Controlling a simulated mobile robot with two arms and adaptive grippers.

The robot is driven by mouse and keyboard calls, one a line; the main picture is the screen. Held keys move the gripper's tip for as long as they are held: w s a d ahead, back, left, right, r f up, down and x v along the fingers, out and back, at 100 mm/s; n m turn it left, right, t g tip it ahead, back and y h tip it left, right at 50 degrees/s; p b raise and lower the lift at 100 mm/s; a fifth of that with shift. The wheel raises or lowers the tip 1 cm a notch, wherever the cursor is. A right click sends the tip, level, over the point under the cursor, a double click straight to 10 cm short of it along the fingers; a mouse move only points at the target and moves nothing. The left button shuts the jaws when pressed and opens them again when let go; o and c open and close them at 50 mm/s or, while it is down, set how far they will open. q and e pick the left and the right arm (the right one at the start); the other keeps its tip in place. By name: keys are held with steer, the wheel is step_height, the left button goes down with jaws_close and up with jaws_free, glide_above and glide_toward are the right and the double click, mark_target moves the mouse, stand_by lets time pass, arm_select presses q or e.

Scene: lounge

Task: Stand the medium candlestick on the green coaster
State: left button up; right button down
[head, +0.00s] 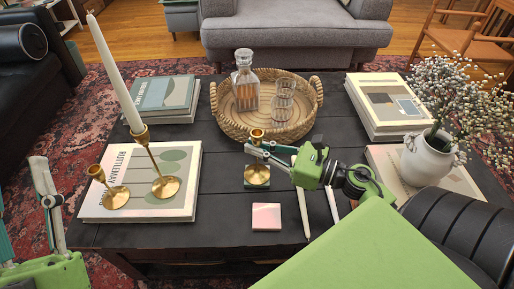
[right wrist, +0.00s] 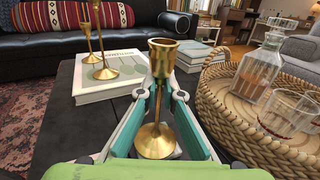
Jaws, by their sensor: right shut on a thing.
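The medium brass candlestick (head: 257,136) is upright in my right gripper (head: 262,150), which is shut around its stem. In the right wrist view its cup and round base (right wrist: 155,141) show between the teal fingers (right wrist: 158,105). A dark green edge, seemingly the green coaster (head: 257,188), shows just under the base; whether the base touches it I cannot tell. My left gripper (head: 28,205) is at the left edge, partly cut off, its fingers apart and empty.
A pink coaster (head: 266,217) lies in front, with white candles (head: 307,215) to its right. A book (head: 190,205) on the left bears a small candlestick (head: 115,195) and a tall one (head: 163,186) with a candle. A wicker tray (head: 228,124) with glassware stands behind.

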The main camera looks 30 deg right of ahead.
arm_select(q)
steer(key=shift+s+r, duration=0.1)
arm_select(e)
steer(key=shift+r, duration=0.1)
steer(key=c, duration=2.2)
jaws_free()
arm_select(q)
steer(key=shift+s+r+t, duration=0.2)
steer(key=shift+r+t, duration=0.05)
steer(key=shift+t, duration=0.05)
steer(key=w+f+g+p, duration=0.1)
steer(key=w+f+g, duration=0.2)
steer(key=f, duration=0.2)
steer(key=shift+w+f+g+y, duration=0.2)
steer(key=shift+w+g+y, duration=0.1)
steer(key=shift+y, duration=0.1)
arm_select(e)
steer(key=shift+v, duration=6.1)
arm_select(q)
steer(key=shift+d, duration=0.1)
